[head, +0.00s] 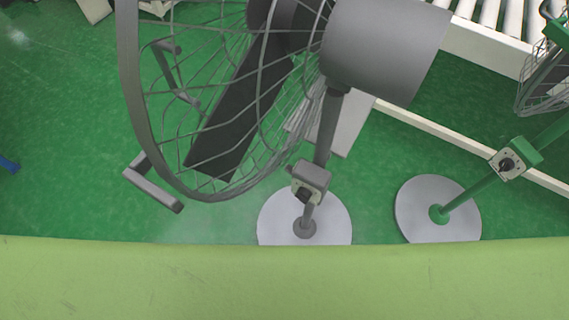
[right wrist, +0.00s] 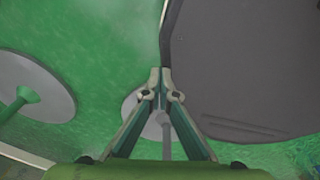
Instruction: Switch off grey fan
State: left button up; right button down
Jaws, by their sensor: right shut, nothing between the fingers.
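The grey fan (head: 385,45) stands in the head view. Its round cage (head: 130,70) is at the left and its motor housing at the upper right. Its switch box (head: 310,180), with a dark knob, sits low on the pole above a pale round base (head: 270,228). My right gripper (right wrist: 160,72) shows only in the right wrist view. It is shut and empty, with its fingertips together. A large dark grey surface (right wrist: 245,65) fills the right of that view, probably the fan's housing. The switch box cannot be made out there. My left gripper is not in view.
A green fan with its own switch box (head: 510,162) and grey base (head: 410,208) stands at the right. Its base also shows in the right wrist view (right wrist: 45,75). A white-railed roller conveyor (head: 480,45) is at the upper right. Green floor (head: 60,160) is open at left.

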aim_at(288, 168)
jog(key=u, duration=1.2)
jog(key=i+j+u, duration=0.2)
jog(key=j, duration=0.2)
jog(key=i+j+u, duration=0.15)
jog(key=j, duration=0.25)
jog(key=i+j+u, duration=0.2)
jog(key=j, duration=0.2)
jog(key=i+j+z, duration=0.3)
jog(key=i+j, duration=0.2)
jog(key=i, duration=0.15)
jog(key=i+l+z, duration=0.1)
jog(key=i+z, duration=0.25)
jog(key=z, duration=0.15)
jog(key=i+z, duration=0.45)
jog(key=i+j+z, duration=0.2)
jog(key=z, duration=0.3)
jog(key=i+z, duration=0.25)
jog(key=z, duration=0.2)
jog(key=i+j+z, duration=0.15)
jog(key=z, duration=0.3)
jog(key=i+j+z, duration=0.25)
jog(key=z, duration=0.2)
jog(key=i+j+z, duration=0.2)
jog(key=z, duration=0.3)
jog(key=i+j+z, duration=0.1)
jog(key=j+z, duration=0.35)
jog(key=i+j+z, duration=0.15)
jog(key=j+z, duration=0.5)
jog(key=j, duration=0.3)
jog(key=i, duration=0.05)
